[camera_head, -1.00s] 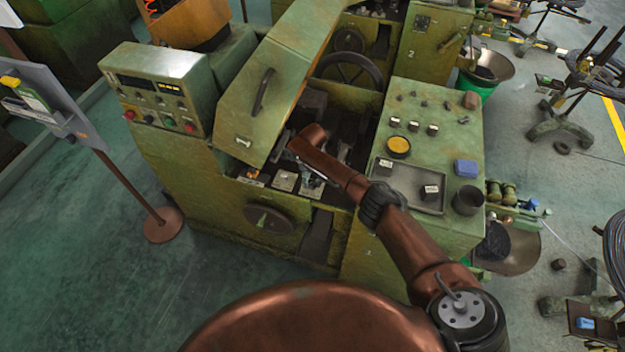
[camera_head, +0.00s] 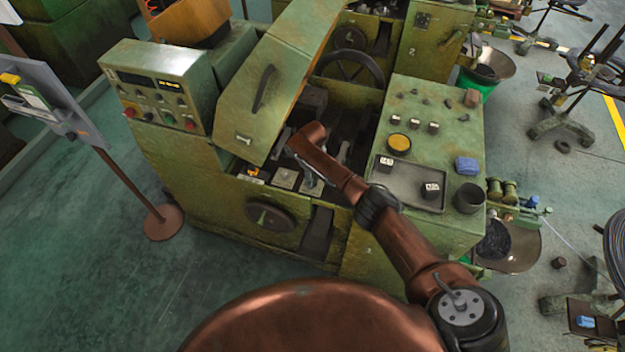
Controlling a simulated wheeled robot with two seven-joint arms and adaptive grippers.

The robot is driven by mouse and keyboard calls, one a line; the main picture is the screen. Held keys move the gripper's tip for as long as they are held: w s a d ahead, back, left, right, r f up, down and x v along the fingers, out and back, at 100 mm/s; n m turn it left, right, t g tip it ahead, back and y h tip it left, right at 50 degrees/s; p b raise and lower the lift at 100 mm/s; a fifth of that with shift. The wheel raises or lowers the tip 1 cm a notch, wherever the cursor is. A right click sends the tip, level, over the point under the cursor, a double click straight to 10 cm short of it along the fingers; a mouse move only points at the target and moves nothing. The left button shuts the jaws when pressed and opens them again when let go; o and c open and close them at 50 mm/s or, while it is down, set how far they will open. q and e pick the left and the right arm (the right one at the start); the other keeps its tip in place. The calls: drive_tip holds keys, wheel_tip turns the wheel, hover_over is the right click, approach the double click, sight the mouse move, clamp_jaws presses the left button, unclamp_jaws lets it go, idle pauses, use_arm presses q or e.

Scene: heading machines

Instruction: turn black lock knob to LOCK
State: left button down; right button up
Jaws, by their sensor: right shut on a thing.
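My right arm reaches from the lower right into the front of the green machine, under its raised cover. My right gripper (camera_head: 313,183) is small and partly hidden below the copper wrist, pointing down at a row of small pale plates (camera_head: 285,178) on the machine's front ledge. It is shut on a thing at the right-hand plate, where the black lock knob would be. The knob itself is covered by the fingers, so its pointing direction and the LOCK mark cannot be read. My left gripper is out of view.
The raised green cover (camera_head: 262,90) hangs close to the left of my wrist. A control box (camera_head: 158,88) stands at the left.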

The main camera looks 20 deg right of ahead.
drive_tip(key=n, duration=0.6)
drive_tip(key=n+b, duration=0.1)
drive_tip(key=n, duration=0.5)
idle(0.7)
drive_tip(key=o, duration=1.2)
drive_tip(key=shift+c, duration=0.2)
drive_tip(key=shift+r, duration=0.15)
wheel_tip(320, 180, up, 12)
drive_tip(key=shift+f, duration=0.2)
